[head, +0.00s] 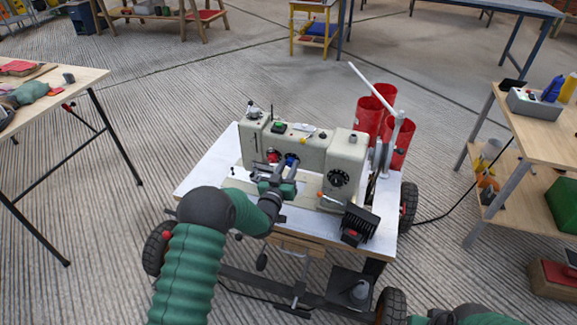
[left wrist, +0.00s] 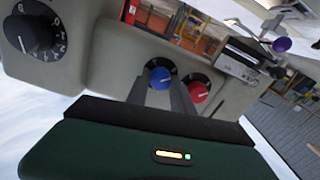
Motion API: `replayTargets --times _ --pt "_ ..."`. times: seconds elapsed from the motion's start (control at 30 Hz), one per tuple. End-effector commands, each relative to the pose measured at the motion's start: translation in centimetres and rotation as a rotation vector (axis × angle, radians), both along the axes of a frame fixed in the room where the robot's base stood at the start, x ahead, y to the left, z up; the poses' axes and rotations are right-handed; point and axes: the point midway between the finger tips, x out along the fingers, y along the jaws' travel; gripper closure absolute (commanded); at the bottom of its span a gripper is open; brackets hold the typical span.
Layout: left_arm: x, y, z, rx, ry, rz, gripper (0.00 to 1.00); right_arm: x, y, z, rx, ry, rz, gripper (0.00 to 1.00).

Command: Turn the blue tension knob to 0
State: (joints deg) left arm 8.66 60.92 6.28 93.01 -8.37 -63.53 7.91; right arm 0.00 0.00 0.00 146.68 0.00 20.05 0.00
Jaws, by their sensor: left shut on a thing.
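The blue tension knob (head: 292,160) is on the front of the beige sewing machine (head: 310,152), just right of a red knob (head: 273,156). My left gripper (head: 287,171) reaches it from the front. In the left wrist view the blue knob (left wrist: 160,76) sits between the tips of the left gripper (left wrist: 161,86), which is shut on it. A white pointer mark shows on the knob, but I cannot read its number. The red knob (left wrist: 196,88) is close beside the right finger. My right gripper is out of view; only part of that arm shows at the bottom right.
The machine stands on a wheeled cart with a white top (head: 212,170). A black numbered dial (head: 339,178) is right of the knobs. Red cylinders (head: 369,120) stand behind the machine. Wooden tables flank the cart left (head: 70,80) and right (head: 545,137), with open floor between.

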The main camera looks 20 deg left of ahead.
Motion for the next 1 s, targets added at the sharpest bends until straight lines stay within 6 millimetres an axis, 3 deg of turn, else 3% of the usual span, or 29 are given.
replayTargets --times 0.03,0.77,0.8,0.93,1.0 --pt "-0.30 0.00 -0.96 -0.021 0.022 -0.001 1.00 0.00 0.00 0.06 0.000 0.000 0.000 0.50" --pt "-0.28 -0.12 -1.00 -0.109 0.025 -0.002 1.00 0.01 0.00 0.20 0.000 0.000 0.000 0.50" --pt "-0.28 -0.12 -0.99 -0.109 0.025 -0.002 0.68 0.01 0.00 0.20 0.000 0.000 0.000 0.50" --pt "-0.22 -0.09 -0.69 -0.108 0.019 -0.002 0.51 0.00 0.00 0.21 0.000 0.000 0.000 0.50" --pt "-0.20 -0.09 -0.54 -0.109 0.016 -0.001 0.50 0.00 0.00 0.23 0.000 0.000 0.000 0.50"
